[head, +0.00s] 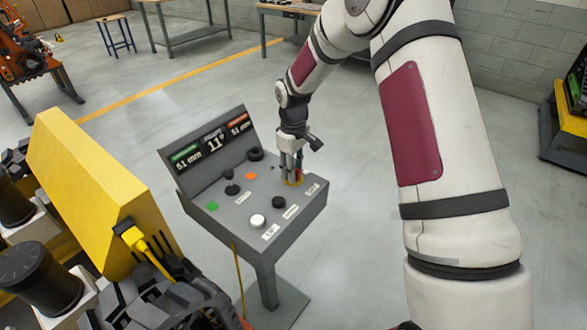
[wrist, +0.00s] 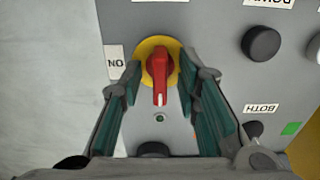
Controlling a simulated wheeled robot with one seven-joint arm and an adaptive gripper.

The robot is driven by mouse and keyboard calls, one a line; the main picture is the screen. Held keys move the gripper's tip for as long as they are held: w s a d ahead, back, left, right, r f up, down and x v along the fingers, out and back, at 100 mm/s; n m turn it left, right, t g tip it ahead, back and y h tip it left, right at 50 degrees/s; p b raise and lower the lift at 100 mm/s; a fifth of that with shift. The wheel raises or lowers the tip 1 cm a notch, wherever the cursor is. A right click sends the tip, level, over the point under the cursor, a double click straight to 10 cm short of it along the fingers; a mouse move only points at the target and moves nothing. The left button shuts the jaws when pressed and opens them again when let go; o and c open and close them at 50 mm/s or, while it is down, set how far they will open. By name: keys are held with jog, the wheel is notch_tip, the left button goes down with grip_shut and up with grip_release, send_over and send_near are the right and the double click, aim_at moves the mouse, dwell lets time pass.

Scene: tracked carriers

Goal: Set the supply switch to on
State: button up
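The supply switch is a red rotary handle (wrist: 160,75) on a round yellow plate (wrist: 147,46), set in a grey control panel. In the wrist view its handle points down the picture, and a label (wrist: 115,64) reading ON upside down is to its left. My gripper (wrist: 160,84) is open, with one teal-padded finger on each side of the handle and gaps showing on both sides. It also shows in the head view (head: 291,167), low over the panel.
The console (head: 263,238) also carries black knobs (wrist: 262,43), a white button (head: 257,221), green and orange squares, and a sloped display (head: 212,143). Yellow machinery (head: 95,180) stands close on the left. The floor behind the console is clear.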

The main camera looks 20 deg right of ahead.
grip_shut()
jog(key=shift+m, duration=0.4)
jog(key=m+b, duration=0.2)
jog(key=m, duration=0.3)
jog(key=shift+f+m, duration=0.1)
jog(key=shift+m, duration=0.2)
jog(key=m+b, duration=0.1)
jog(key=m, duration=0.4)
jog(key=shift+m, duration=0.3)
jog(key=m, duration=0.5)
jog(key=shift+m+b, duration=0.3)
jog(key=shift+b, duration=0.05)
